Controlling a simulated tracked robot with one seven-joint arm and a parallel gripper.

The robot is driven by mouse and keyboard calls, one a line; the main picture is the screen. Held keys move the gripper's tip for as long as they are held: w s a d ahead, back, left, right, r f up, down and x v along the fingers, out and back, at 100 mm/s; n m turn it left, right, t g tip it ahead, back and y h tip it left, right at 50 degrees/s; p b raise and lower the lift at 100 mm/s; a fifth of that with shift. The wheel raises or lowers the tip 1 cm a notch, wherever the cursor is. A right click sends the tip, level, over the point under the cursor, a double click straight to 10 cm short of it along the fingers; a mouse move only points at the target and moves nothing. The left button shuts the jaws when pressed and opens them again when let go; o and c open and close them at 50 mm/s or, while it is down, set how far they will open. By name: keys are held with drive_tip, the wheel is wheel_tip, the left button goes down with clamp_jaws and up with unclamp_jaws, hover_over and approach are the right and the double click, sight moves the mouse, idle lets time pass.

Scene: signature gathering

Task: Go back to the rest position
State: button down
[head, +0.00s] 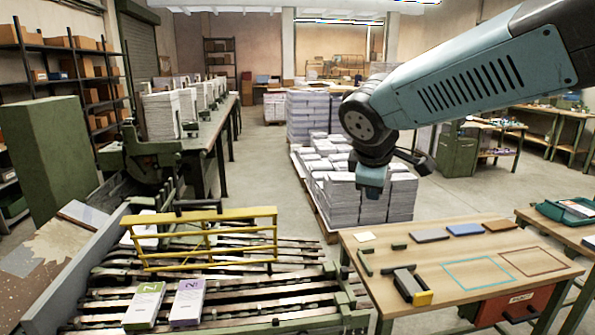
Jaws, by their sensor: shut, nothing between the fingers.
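My gripper (371,188) hangs pointing down from my blue-grey arm, which reaches in from the upper right. It is high in the middle of the view, apart from everything, in front of the paper stacks. It is shut, with nothing visible in it. The view is too coarse to show the fingers in detail.
A wooden table (400,265) at lower right holds small blocks, a black-and-yellow tool (412,286) and two outlined squares. A slatted conveyor (240,310) with a yellow frame (205,238) carries a green-labelled bundle (145,304) and a purple-labelled bundle (187,302). Paper stacks (340,205) stand behind.

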drive_tip(key=s+d+m+y, duration=0.1)
drive_tip(key=s+d+m, duration=0.3)
drive_tip(key=s+m, duration=0.2)
drive_tip(key=s+d+m+y, duration=0.1)
drive_tip(key=s+d+m, duration=0.3)
drive_tip(key=s+m, duration=0.3)
drive_tip(key=shift+s+f+g, duration=0.3)
drive_tip(key=shift+s+f, duration=0.1)
drive_tip(key=shift+s, duration=0.35)
